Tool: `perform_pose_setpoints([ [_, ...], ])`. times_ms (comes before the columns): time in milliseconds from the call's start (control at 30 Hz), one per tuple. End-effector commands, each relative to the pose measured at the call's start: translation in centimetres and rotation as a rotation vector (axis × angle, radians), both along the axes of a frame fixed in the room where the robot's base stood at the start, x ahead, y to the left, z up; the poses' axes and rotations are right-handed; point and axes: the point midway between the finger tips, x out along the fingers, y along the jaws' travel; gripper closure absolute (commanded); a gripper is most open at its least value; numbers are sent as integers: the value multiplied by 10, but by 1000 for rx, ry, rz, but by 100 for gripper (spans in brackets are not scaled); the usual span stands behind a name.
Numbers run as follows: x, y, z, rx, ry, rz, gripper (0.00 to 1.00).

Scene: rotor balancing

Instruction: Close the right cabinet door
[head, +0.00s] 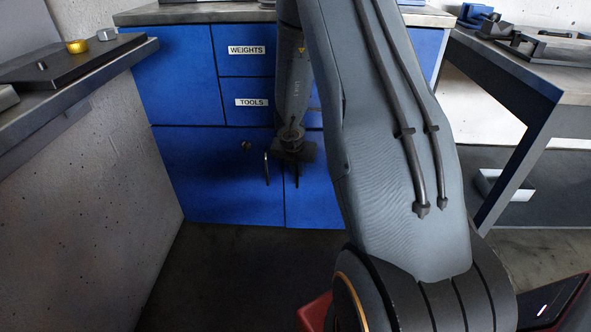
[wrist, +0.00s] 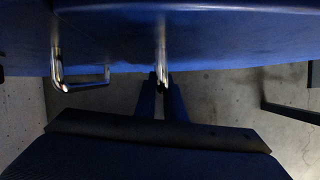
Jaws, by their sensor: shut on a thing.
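The blue cabinet's right lower door (head: 315,200) shows in the head view, partly hidden behind my arm. Its seam with the left lower door (head: 215,180) is visible, and I cannot tell whether the right door stands slightly open. My gripper (head: 292,178) is in front of the doors near this seam. In the wrist view, my gripper's dark fingertips (wrist: 160,80) are shut on a shiny metal door handle (wrist: 162,45), which appears to be the right door's. The left door's handle (head: 267,168) also shows in the wrist view (wrist: 58,65), apart from my fingers.
Drawers labelled WEIGHTS (head: 246,62) and TOOLS (head: 251,115) sit above the doors and look shut. A grey bench (head: 150,48) stands at the left and another table (head: 570,85) at the right. The floor (head: 230,275) before the cabinet is clear.

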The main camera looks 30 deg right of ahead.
Motion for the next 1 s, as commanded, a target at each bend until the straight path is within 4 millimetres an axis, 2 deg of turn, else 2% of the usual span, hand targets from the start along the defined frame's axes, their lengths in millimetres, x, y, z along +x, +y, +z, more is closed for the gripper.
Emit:
perform_pose_setpoints([
  [100,-2,-7,1,-2,2,-35,100],
  [333,1,-8,1,-3,-3,-36,100],
  [367,1,-8,1,-4,-3,-35,87],
  [467,1,-8,1,-3,-2,-35,72],
  [1000,-1,-1,-1,-1,0,9,72],
])
